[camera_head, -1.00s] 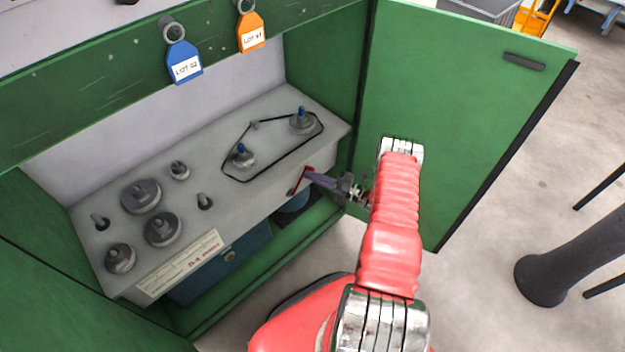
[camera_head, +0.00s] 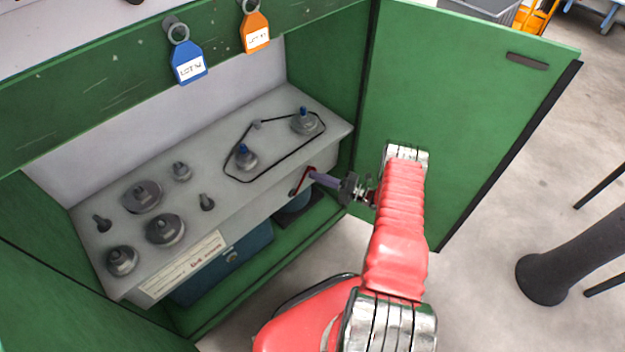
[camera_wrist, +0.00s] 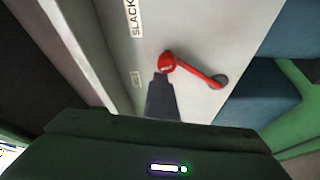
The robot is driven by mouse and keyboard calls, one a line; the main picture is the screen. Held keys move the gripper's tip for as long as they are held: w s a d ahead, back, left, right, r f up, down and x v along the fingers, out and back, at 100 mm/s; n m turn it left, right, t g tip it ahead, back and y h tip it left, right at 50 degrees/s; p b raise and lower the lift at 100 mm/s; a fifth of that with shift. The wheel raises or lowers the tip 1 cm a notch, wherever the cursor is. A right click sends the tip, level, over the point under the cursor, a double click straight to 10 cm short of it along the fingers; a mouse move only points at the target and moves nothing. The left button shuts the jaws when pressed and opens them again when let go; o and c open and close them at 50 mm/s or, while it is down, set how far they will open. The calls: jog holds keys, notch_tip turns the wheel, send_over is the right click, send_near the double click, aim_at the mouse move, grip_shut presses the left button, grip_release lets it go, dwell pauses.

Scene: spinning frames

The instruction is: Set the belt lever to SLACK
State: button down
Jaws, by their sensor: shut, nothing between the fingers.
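The belt lever (camera_head: 302,181) is a red bar on the front face of the grey panel, below its right end. In the wrist view the lever (camera_wrist: 194,71) slants from a round red end, marked with unreadable small print, to a dark grey round end at right. My gripper (camera_head: 314,176) is shut and empty. In the wrist view its fingertips (camera_wrist: 161,80) are at the lever's red round end; whether they touch it I cannot tell.
The grey panel (camera_head: 115,238) carries several pulleys and a black belt loop (camera_head: 270,176) inside a green cabinet. The open green door (camera_head: 470,110) stands close behind my arm. Blue (camera_head: 189,65) and orange (camera_head: 256,32) tags hang above. A blue box (camera_head: 235,262) sits below the panel.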

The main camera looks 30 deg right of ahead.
jog(key=shift+w+d+r, duration=0.1)
jog(key=shift+d+r, duration=0.05)
jog(key=shift+d, duration=0.2)
jog(key=shift+s+a+r, duration=0.85)
jog(key=shift+a+r, duration=0.3)
jog(key=shift+a, duration=0.4)
jog(key=s+d+f, duration=0.2)
jog(key=s+d, duration=0.3)
jog(key=s, duration=0.2)
jog(key=shift+s+f, duration=0.35)
jog(key=shift+n, duration=0.3)
